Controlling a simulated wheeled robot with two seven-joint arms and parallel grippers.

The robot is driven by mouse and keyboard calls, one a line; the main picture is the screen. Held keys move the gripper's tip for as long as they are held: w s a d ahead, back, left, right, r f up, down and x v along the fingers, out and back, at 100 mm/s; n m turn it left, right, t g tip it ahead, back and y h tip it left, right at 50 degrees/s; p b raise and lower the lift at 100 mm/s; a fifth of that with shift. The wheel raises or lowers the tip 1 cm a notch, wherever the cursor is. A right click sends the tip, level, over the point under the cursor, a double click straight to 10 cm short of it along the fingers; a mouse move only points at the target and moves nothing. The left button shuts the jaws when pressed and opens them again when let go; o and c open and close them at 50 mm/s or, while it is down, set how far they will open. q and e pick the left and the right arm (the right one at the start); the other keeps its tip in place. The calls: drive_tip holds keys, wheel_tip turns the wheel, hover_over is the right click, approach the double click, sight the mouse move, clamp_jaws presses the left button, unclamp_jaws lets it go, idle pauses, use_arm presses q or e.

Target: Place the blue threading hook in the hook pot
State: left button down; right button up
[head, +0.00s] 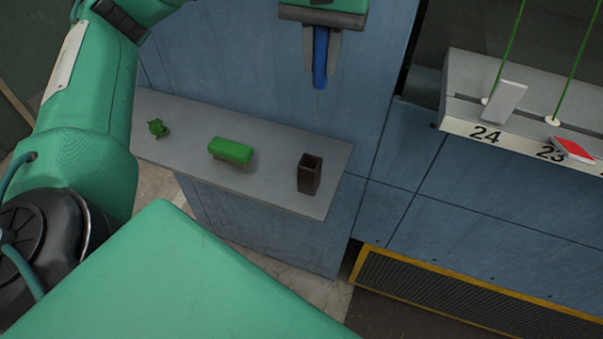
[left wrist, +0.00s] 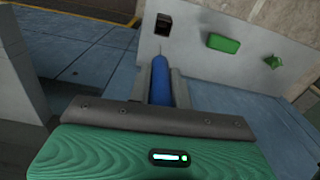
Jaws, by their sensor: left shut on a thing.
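My left gripper (head: 320,58) is at the top of the head view, shut on the blue threading hook (head: 320,63). The hook's handle is between the fingers, with its thin metal tip pointing down. In the left wrist view the left gripper (left wrist: 163,88) also holds the hook (left wrist: 161,83). The hook pot (head: 310,175) is a dark, open-topped square pot standing upright near the right end of the grey shelf. The hook is above the shelf, apart from the pot. The pot also shows in the left wrist view (left wrist: 164,24), beyond the hook's tip. My right gripper is not seen.
The grey shelf (head: 275,190) also bears a green block (head: 231,151) and a crumpled green piece (head: 158,128), both left of the pot. At right, a numbered ledge (head: 465,128) holds green rods, a white tag (head: 504,103) and a red tag (head: 573,149).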

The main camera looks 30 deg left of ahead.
use_arm(q)
drive_tip(key=shift+s+a+r, duration=0.35)
drive_tip(key=shift+s+r, duration=0.05)
drive_tip(key=shift+r, duration=0.05)
drive_tip(key=shift+f, duration=0.35)
drive_tip(key=p, duration=0.2)
hover_over(309, 175)
drive_tip(key=w+a, duration=0.1)
drive_tip(key=w, duration=0.1)
wheel_tip(309, 175, down, 15)
wheel_tip(309, 175, down, 4)
drive_tip(key=shift+a+r+p, duration=0.1)
drive_tip(key=shift+a+p, duration=0.05)
drive_tip(key=shift+p, duration=0.5)
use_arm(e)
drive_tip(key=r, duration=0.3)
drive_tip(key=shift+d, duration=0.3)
use_arm(q)
drive_tip(key=shift+s, duration=0.1)
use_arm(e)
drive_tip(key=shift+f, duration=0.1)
use_arm(q)
drive_tip(key=shift+f+b, duration=0.3)
drive_tip(key=shift+b, duration=0.1)
drive_tip(key=c, duration=1.3)
unclamp_jaws()
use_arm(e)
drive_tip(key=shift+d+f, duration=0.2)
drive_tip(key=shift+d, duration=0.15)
